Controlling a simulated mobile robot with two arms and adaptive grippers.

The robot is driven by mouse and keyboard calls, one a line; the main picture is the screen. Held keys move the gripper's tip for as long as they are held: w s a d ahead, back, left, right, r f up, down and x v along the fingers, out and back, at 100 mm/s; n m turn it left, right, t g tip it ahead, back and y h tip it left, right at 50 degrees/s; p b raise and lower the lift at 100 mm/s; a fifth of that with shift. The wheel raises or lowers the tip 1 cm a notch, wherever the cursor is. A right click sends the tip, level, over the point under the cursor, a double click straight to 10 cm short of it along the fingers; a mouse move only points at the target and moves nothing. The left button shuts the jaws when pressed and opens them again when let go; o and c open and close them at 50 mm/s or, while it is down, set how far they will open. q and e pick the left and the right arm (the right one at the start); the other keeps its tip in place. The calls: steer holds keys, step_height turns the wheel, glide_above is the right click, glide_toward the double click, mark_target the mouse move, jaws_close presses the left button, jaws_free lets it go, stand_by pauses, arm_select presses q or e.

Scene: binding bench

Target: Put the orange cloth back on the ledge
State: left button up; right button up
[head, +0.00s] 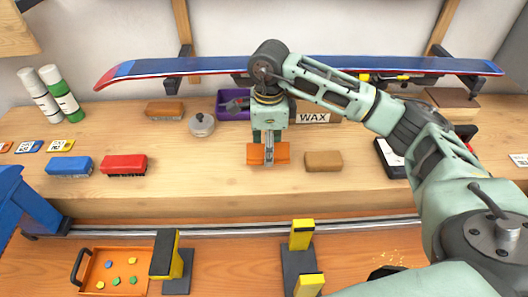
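The orange cloth (283,153) is at the middle of the head view, sticking out on both sides of my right gripper's fingers. My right gripper (268,148) points down and is shut on the cloth. The cloth is over the front part of the wooden ledge (220,180). I cannot tell whether it touches the wood. My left gripper is not in view.
A tan block (323,161) is close to the right of the cloth. A red brush (124,165) and a blue brush (69,166) lie to the left. A long blue ski or board (220,70) spans the back. Wood between the red brush and the cloth is clear.

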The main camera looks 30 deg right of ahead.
mark_target(263, 159)
steer(key=shift+w+a+f, duration=0.4)
steer(key=shift+w+f, duration=0.05)
steer(key=shift+w, duration=0.05)
step_height(263, 159, down, 3)
steer(key=shift+f+p, duration=0.1)
steer(key=shift+p, duration=0.8)
steer(key=shift+f, duration=0.6)
steer(key=o, duration=1.1)
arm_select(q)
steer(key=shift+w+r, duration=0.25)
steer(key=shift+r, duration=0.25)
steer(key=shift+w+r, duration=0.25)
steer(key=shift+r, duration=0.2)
